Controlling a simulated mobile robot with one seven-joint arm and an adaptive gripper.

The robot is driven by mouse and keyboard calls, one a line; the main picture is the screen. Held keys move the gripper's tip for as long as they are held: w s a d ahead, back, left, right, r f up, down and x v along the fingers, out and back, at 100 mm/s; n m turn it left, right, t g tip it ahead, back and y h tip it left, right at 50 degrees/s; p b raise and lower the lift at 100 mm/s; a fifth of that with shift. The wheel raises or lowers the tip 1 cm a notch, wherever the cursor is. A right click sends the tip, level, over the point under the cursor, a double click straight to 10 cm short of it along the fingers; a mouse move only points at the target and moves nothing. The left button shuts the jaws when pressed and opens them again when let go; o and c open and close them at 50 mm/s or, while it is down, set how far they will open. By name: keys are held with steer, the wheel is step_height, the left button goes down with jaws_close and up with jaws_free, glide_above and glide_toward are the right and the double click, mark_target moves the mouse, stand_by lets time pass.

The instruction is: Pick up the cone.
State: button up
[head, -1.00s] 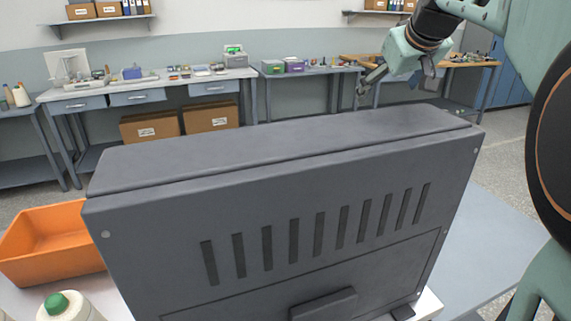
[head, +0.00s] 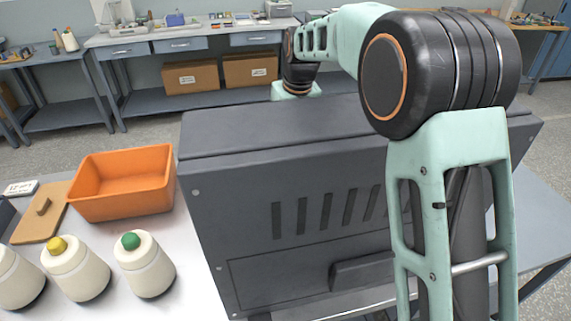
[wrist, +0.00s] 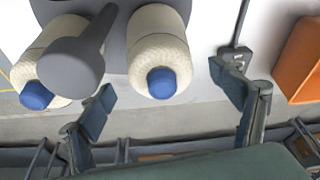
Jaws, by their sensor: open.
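In the wrist view, a cream yarn cone with a blue tip (wrist: 160,50) lies between my open gripper's fingers (wrist: 162,80), and I cannot tell its distance from them. A second blue-tipped cone (wrist: 38,92) is to the left, partly covered by a grey rounded post. In the head view, a green-tipped cone (head: 146,270) and a yellow-tipped cone (head: 78,275) stand on the white table at lower left. Another cone (head: 14,280) is cut off at the left edge. My gripper is hidden behind the grey machine there.
The tall grey vented machine housing (head: 290,200) blocks the head view. An orange bin (head: 122,190) stands to its left and also shows in the wrist view (wrist: 304,60). The grey post (wrist: 70,65) rises close to the cones. A wooden board (head: 40,215) lies left of the bin.

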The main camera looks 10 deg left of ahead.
steer(key=shift+a+x, duration=0.2)
steer(key=shift+x, duration=2.55)
steer(key=shift+w+r, duration=0.1)
steer(key=shift+c, duration=0.7)
steer(key=c, duration=1.4)
steer(key=shift+r, duration=0.1)
